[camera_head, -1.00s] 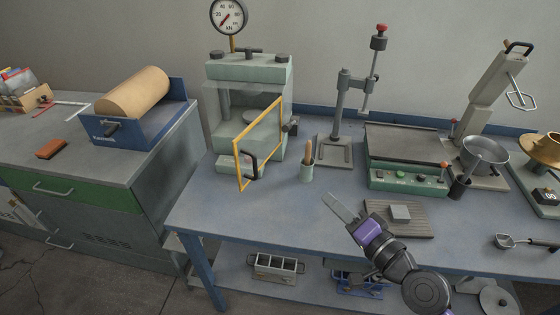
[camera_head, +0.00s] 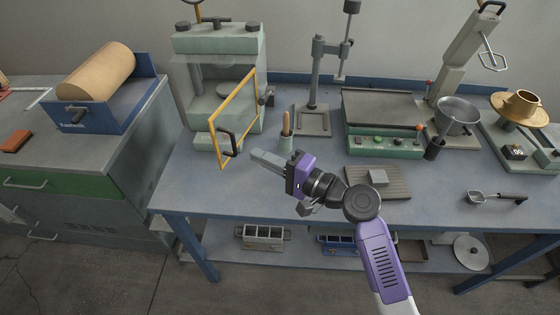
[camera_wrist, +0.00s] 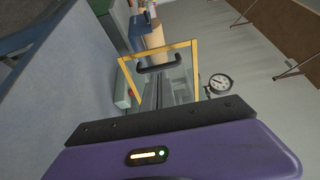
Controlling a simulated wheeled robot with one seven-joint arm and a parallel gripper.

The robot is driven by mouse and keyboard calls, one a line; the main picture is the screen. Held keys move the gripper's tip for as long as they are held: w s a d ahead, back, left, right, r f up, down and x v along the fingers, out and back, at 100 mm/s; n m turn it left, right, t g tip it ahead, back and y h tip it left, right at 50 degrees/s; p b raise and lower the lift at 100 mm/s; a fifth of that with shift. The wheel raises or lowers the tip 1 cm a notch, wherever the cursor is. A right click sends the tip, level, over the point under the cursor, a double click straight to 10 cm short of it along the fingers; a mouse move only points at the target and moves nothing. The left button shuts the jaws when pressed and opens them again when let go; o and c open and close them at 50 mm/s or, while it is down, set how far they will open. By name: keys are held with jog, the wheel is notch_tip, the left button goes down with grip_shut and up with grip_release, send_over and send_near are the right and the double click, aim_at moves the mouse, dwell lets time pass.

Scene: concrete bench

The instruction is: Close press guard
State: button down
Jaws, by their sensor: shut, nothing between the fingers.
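The press (camera_head: 218,75) stands at the back left of the bench, a pale green frame with a clear guard. The guard door (camera_head: 241,109) has a yellow frame and swings out open toward the front of the bench. Its dark handle (camera_head: 230,144) is on the outer edge. My gripper (camera_head: 256,156) is shut and empty, just right of and near the handle, apart from it as far as I can tell. In the wrist view the handle (camera_wrist: 160,66) and yellow frame (camera_wrist: 186,44) lie ahead of my gripper, whose fingertips partly overlap the guard.
A drill-like stand (camera_head: 315,95), a green control box (camera_head: 385,143) and a ribbed board with a grey block (camera_head: 378,180) are to the right. The bench front left of my gripper is clear.

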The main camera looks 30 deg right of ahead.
aim_at(235, 145)
jog(key=shift+p+x, duration=0.4)
jog(key=shift+x, duration=1.85)
jog(key=shift+a, duration=0.15)
